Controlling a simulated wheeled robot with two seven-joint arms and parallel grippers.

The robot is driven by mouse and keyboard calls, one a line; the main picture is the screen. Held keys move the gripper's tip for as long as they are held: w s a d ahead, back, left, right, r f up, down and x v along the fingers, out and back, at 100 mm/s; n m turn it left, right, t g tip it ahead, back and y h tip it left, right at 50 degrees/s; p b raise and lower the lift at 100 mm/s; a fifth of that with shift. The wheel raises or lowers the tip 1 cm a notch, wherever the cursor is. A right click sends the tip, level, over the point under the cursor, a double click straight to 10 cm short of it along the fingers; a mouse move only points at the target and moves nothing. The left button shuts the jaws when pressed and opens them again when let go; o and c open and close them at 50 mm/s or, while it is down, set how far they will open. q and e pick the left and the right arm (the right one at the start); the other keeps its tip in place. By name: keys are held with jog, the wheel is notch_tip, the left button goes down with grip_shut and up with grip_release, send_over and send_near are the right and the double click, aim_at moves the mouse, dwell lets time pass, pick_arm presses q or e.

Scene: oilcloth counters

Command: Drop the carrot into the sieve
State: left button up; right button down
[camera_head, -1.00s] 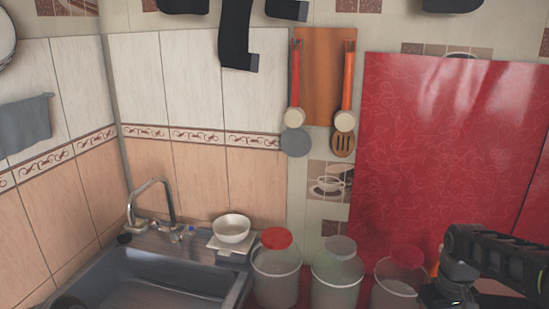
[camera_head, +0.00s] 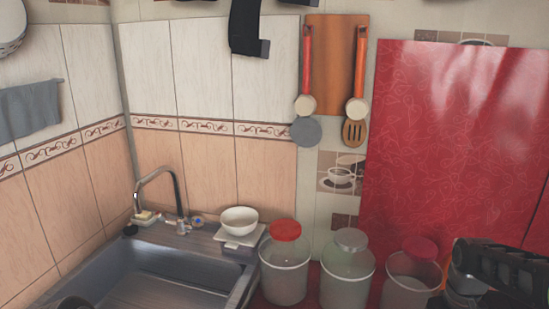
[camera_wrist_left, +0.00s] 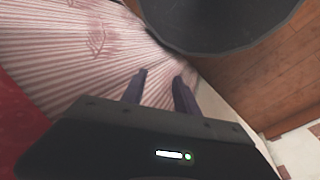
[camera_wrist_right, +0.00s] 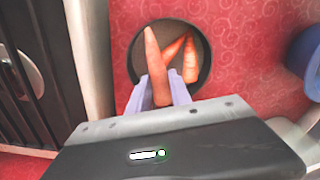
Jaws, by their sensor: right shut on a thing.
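My right gripper (camera_wrist_right: 163,92) is shut on an orange carrot (camera_wrist_right: 151,48), which points away from it in the right wrist view. Beyond it is a round dark pan or bowl (camera_wrist_right: 201,80) with two more carrots (camera_wrist_right: 190,60) in it. The held carrot overlaps this container in the picture; I cannot tell its height above it. My left gripper (camera_wrist_left: 160,85) is open and empty, near a striped cloth. A round pale thing (camera_head: 11,28) is cut off at the upper left of the head view; I cannot tell whether it is the sieve.
A sink (camera_head: 150,280) with a tap stands at the lower left. A white bowl (camera_head: 239,220) is beside it. Red- and grey-lidded jars (camera_head: 284,275) line the counter. A dark round object (camera_wrist_left: 215,35) is close to my left gripper. My right arm (camera_head: 500,272) shows at lower right.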

jog(key=c, duration=1.1)
grip_release()
notch_tip(320, 180, up, 8)
jog(key=shift+f, duration=0.1)
